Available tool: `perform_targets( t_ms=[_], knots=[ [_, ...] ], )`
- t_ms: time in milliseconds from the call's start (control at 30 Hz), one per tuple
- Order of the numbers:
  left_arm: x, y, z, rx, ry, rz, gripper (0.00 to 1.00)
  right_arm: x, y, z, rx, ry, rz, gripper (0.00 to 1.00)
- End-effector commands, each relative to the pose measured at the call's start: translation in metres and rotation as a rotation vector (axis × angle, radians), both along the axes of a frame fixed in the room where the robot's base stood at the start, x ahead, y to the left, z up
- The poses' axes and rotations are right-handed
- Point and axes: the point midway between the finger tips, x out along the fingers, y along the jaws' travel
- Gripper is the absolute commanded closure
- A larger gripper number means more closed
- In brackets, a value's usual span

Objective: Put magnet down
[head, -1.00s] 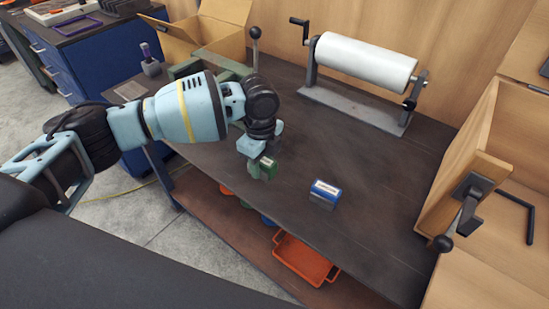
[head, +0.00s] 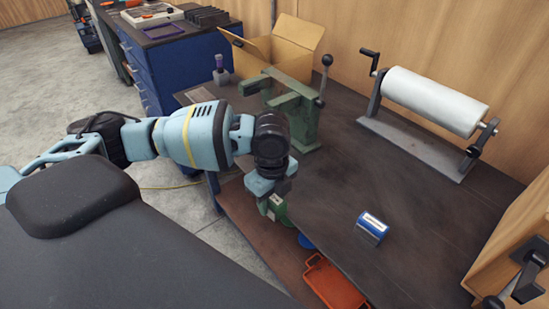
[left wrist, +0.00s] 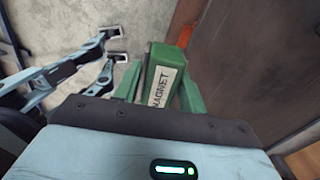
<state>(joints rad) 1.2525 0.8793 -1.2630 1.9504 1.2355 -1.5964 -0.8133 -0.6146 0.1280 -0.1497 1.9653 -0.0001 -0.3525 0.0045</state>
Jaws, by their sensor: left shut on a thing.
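The magnet (head: 277,209) is a green block with a white label. My left gripper (head: 273,196) is shut on it at the front edge of the dark workbench (head: 330,190). In the left wrist view the magnet (left wrist: 160,80) shows its "MAGNET" label between the green fingers of my left gripper (left wrist: 157,88). The floor and the brown shelf below the bench show beyond it. I cannot tell whether its underside touches anything. My right gripper is not identifiable in either view.
A green lever press (head: 290,108) is behind my left gripper, with a white roll (head: 432,100) farther right. An orange tray (head: 333,283) is on the lower shelf. The middle of the bench is clear.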

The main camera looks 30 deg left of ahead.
Motion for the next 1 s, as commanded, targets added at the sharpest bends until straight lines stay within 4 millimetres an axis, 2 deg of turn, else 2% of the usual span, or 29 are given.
perform_targets(
  t_ms=[167,800,1000],
  knots=[
    [-0.008,-0.007,-0.014,-0.002,0.002,0.186,0.95,0.0,0.001,0.0,0.004,0.0,-0.004,0.64],
    [-0.055,-0.028,-0.08,-0.004,0.005,1.382,0.95,0.0,0.002,0.001,0.007,0.0,-0.007,0.64],
    [-0.066,-0.03,-0.093,-0.005,0.003,1.679,0.95,0.0,0.003,0.001,0.007,0.0,-0.007,0.64]
  ],
)
